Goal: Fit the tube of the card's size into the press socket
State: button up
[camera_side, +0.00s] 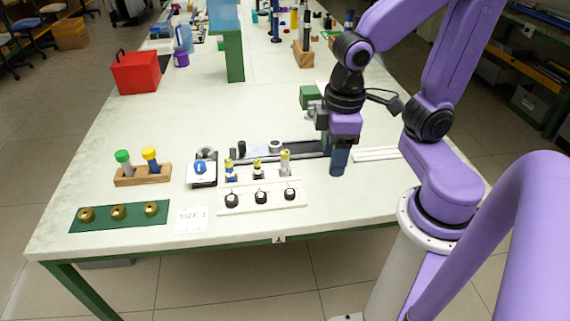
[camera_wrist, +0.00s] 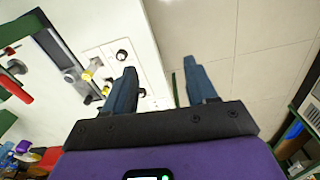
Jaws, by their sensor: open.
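The white card (camera_side: 192,219) lies near the front table edge. It reads "SIZE" and a digit that looks like 1, but is too small to be sure. Three yellow-marked tubes of different heights stand in a white rack: left (camera_side: 229,167), middle (camera_side: 257,167) and right (camera_side: 285,161). Yellow tube parts also show in the wrist view (camera_wrist: 87,75). My gripper (camera_side: 339,172) hangs to the right of the rack, pointing down. In the wrist view its fingers (camera_wrist: 160,66) are apart with nothing between them. I cannot tell which fixture is the press socket.
A white panel with three black knobs (camera_side: 260,198) sits before the tubes. Left are a blue-topped device (camera_side: 201,168), a wooden block (camera_side: 143,176) with green- and yellow-capped tubes, and a green mat (camera_side: 118,222) with brass rings. A dark rail (camera_side: 307,150) lies behind.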

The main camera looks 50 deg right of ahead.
jog(key=w+d+m, duration=0.3)
jog(key=w+m, duration=0.9)
jog(key=w, duration=0.1)
jog(key=m+h, duration=0.2)
jog(key=m, duration=1)
send_near(285, 152)
jog(key=f, duration=0.3)
jog(key=d+f, duration=0.1)
jog(key=f, duration=0.2)
jog(key=shift+d+f, duration=0.15)
jog(key=shift+f, duration=0.1)
jog(key=shift+w+d+f, duration=0.15)
jog(key=shift+f, duration=1.25)
jog(key=shift+w+d+f, duration=0.1)
jog(key=shift+d+f, duration=0.1)
jog(key=shift+f, duration=1.2)
jog(key=shift+c, duration=0.3)
grip_shut()
